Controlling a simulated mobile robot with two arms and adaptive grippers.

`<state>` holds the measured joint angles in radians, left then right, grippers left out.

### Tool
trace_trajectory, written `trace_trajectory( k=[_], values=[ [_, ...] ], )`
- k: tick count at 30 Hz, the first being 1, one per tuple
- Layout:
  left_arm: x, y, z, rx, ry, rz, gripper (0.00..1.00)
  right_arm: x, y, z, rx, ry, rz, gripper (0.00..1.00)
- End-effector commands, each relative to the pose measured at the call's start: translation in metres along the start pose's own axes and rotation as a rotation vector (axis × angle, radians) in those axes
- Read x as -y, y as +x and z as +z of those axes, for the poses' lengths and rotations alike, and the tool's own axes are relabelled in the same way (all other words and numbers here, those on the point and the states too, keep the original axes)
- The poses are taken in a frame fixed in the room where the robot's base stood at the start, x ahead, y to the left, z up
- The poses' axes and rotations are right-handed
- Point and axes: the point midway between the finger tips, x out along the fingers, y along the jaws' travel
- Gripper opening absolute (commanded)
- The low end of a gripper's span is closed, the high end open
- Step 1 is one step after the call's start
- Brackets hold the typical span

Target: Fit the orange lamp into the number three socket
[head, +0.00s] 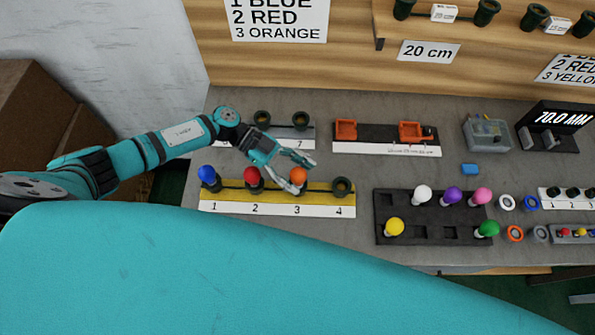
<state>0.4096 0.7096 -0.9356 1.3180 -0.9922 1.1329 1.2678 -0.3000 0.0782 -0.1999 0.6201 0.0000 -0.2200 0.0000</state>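The orange lamp (299,174) stands at the position marked 3 on the yellow socket strip (326,191). It appears upright, with its base hidden, so I cannot tell how deep it sits. The blue lamp (207,173) is at 1 and the red lamp (251,174) at 2. The dark socket (342,186) at 4 is empty. My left gripper (302,177) is at the orange lamp, one finger on either side of it. The fingers look spread wider than the bulb. My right gripper is not in view.
A dark tray (407,207) to the right holds white, purple, pink, yellow and green lamps. Behind the strip are more sockets (301,121) and a board with orange holders (346,130). A sign (278,18) reads 1 blue, 2 red, 3 orange.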

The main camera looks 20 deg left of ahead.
Motion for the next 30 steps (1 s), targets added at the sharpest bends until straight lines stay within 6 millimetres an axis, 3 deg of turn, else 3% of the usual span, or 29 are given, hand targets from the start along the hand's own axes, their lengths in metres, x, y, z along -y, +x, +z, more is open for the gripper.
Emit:
trace_trajectory(
  k=[11,24,30],
  values=[
    [0.0,-0.007,0.001,0.002,0.0,-0.001,0.65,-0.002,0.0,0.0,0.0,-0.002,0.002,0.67],
    [0.001,-0.091,0.001,0.003,0.0,-0.002,0.65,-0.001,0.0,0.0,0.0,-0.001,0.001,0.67],
    [0.0,-0.115,0.0,0.001,-0.001,-0.001,0.65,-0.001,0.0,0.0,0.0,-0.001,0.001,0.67]
  ],
)
